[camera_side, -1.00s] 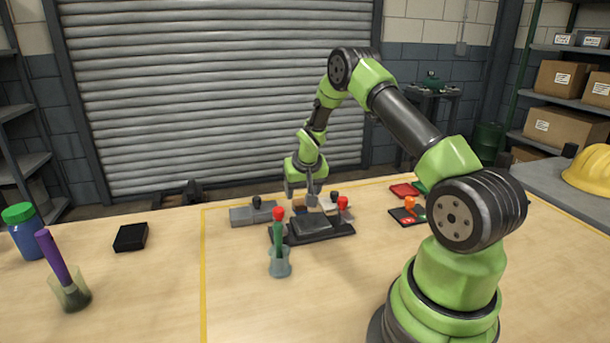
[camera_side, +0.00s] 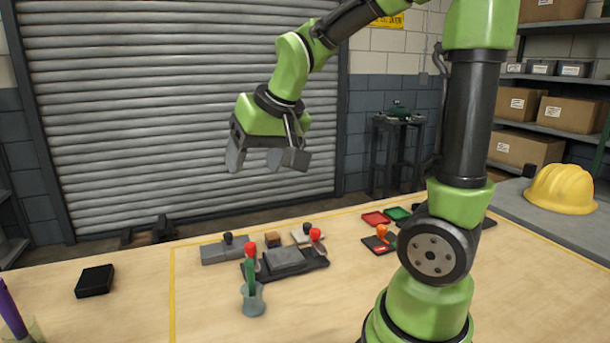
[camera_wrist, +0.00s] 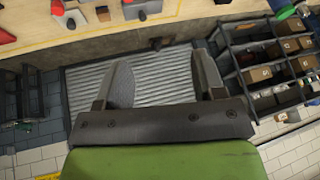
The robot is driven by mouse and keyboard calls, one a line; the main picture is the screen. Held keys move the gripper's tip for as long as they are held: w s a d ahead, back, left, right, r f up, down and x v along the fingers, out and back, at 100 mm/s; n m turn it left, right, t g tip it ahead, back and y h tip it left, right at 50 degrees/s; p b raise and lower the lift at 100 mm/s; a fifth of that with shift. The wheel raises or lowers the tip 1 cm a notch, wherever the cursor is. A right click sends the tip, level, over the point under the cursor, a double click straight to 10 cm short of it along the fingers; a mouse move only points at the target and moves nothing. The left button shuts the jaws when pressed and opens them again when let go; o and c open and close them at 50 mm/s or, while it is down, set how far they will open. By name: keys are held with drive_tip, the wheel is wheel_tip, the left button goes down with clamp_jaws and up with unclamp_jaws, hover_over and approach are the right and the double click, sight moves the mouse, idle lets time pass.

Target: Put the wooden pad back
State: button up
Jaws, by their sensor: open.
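The wooden pad (camera_side: 273,239) is a small brown block on the table, between a grey block with a black knob (camera_side: 225,250) and a pale piece with a black knob (camera_side: 302,235). It stands just behind the dark casing part (camera_side: 285,262). In the wrist view the small brown block (camera_wrist: 103,13) shows near the top edge. My gripper (camera_side: 262,160) is raised high above the table, open and empty. In the wrist view its fingers (camera_wrist: 162,82) are spread apart with only the shutter and floor beyond them.
A cup with a red-topped green tool (camera_side: 253,300) stands in front of the casing. Red (camera_side: 376,219) and green (camera_side: 397,213) trays and a dark tray with an orange-knobbed piece (camera_side: 381,242) lie to the right. A black box (camera_side: 95,281) lies on the left.

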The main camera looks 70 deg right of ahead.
drive_tip(key=s+a+r+n+t+y, duration=0.1)
drive_tip(key=s+a+r+n+y, duration=0.1)
drive_tip(key=s+a, duration=0.7)
drive_tip(key=s+y, duration=0.1)
drive_tip(key=s, duration=0.2)
drive_tip(key=shift+a+n+t, duration=0.15)
drive_tip(key=shift+n+t, duration=0.15)
